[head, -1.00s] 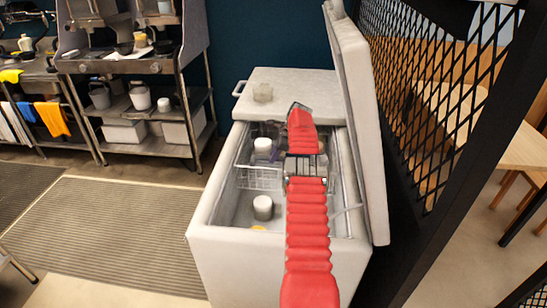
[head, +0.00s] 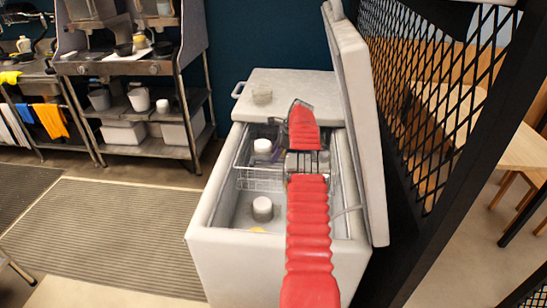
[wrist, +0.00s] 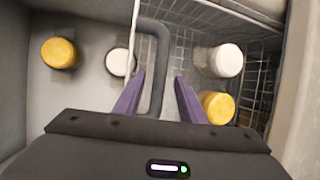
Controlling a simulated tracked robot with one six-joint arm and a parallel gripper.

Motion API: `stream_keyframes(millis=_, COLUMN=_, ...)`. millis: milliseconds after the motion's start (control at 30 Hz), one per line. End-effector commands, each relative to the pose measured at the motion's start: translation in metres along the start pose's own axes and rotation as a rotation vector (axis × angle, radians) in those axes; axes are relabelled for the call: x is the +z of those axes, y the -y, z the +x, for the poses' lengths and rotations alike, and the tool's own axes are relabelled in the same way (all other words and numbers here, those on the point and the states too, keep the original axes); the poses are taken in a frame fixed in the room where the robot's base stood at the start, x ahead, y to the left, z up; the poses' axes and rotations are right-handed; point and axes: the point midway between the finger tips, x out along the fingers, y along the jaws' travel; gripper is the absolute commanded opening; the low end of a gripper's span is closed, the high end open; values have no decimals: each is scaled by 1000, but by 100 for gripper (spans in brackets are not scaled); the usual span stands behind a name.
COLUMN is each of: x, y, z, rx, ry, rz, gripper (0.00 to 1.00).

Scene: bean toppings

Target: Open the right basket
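The white chest freezer (head: 215,205) stands open, with a wire basket (head: 262,181) across the far part of its opening. In the wrist view, the basket's wire mesh (wrist: 254,82) fills the right side. A thick grey handle-like bar (wrist: 163,62) curves down beside the mesh. My gripper (wrist: 160,78) is open, its two purple fingers apart on either side of this bar. I cannot tell whether they touch it. In the head view, my red arm hides most of the gripper and the basket's right part.
A white jar (wrist: 222,60) and a yellow-topped jar (wrist: 216,107) are among the mesh. Another yellow-topped jar (wrist: 58,53) and a white-topped jar (wrist: 120,62) stand to the left. The raised lid (head: 358,120) and black lattice partition (head: 425,100) bound the right; floor at left is clear.

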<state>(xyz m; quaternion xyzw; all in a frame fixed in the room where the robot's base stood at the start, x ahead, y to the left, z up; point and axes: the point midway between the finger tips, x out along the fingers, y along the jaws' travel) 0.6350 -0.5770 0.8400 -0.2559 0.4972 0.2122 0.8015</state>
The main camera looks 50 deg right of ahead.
Motion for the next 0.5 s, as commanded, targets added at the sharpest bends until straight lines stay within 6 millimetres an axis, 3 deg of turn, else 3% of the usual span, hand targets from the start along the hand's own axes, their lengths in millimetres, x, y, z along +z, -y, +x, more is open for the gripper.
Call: stream_keyframes(millis=500, x=-1, y=0, z=-87, rx=-2, ry=0, rz=0, gripper=37)
